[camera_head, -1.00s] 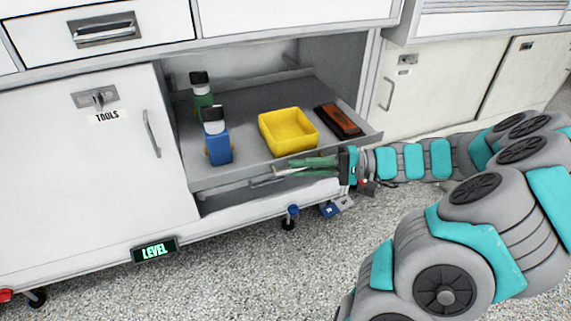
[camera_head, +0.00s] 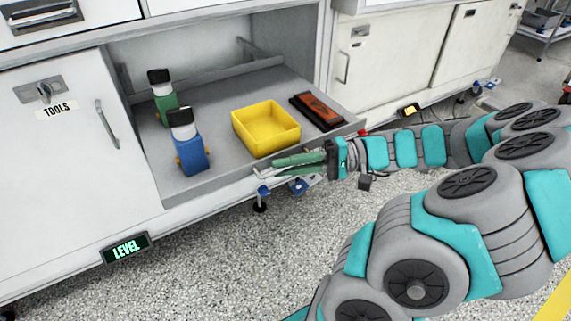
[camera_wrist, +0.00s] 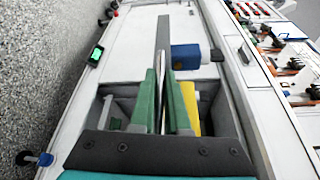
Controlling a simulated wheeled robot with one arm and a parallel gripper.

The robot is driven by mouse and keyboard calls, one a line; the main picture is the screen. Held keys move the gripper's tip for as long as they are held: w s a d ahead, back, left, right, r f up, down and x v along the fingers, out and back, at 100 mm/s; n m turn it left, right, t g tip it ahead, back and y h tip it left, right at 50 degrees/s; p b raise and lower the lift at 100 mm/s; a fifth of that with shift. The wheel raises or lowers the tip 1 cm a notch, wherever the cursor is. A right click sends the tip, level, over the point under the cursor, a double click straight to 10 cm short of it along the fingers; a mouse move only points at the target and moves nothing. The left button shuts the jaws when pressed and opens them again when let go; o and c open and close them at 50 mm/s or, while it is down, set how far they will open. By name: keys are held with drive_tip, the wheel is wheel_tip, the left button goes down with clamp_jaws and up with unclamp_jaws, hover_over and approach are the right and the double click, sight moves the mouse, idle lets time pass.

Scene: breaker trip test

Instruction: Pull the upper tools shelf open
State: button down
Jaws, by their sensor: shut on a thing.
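The grey upper tools shelf (camera_head: 222,165) stands part of the way out of the open cabinet bay, past the cabinet front. On it are a green item with a black top (camera_head: 164,103), a blue item with a black top (camera_head: 188,148), a yellow bin (camera_head: 266,136) and an orange-and-black case (camera_head: 318,110). My gripper (camera_head: 268,167) is at the shelf's front edge, its green fingers shut on the shelf's front handle, which they mostly hide. In the wrist view the fingers (camera_wrist: 162,78) close around a thin pale strip. The blue item (camera_wrist: 190,58) and yellow bin show beside them.
The closed door with the TOOLS label (camera_head: 57,109) is left of the bay. A lit LEVEL display (camera_head: 125,247) is on the cabinet's lower edge. A caster (camera_head: 260,200) and blue pedal (camera_head: 300,186) are below the shelf. The speckled floor in front is clear.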

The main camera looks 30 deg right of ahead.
drive_tip(key=shift+f, duration=0.1)
drive_tip(key=c, duration=0.9)
unclamp_jaws()
drive_tip(key=shift+d, duration=0.1)
drive_tip(key=v, duration=0.7)
drive_tip(key=shift+s+d, duration=0.2)
drive_tip(key=shift+d, duration=0.1)
